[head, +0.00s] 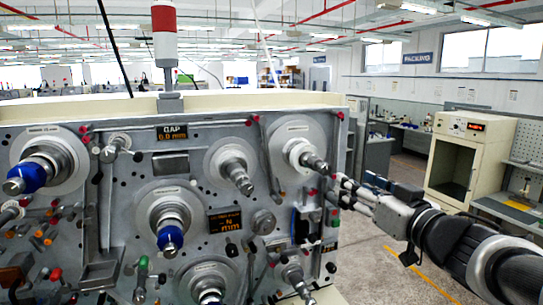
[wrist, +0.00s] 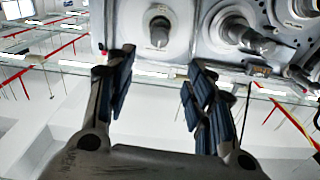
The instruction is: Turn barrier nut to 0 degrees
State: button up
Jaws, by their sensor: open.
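A grey machine panel (head: 110,190) carries several metal spindles with round flanges. No label marks the barrier nut, so I cannot tell which part it is or its angle. My gripper (head: 343,190) is at the panel's right edge, beside the upper right spindle (head: 312,162). In the wrist view my gripper (wrist: 160,72) is open and empty, its dark blue finger pads wide apart. A spindle with a round end (wrist: 159,32) shows beyond the gap between the fingers, apart from them.
Other spindles, two with blue collars (head: 170,238), and small coloured knobs crowd the panel. A red and white signal lamp (head: 165,35) stands on top. A cream cabinet (head: 466,160) stands at the right. Open floor (head: 375,262) lies beside the machine.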

aim_at(317, 162)
jog(key=x, duration=1.7)
jog(key=shift+w+f, duration=0.3)
jog(key=shift+w, duration=0.05)
jog(key=shift+c, duration=0.4)
jog(key=c, duration=1)
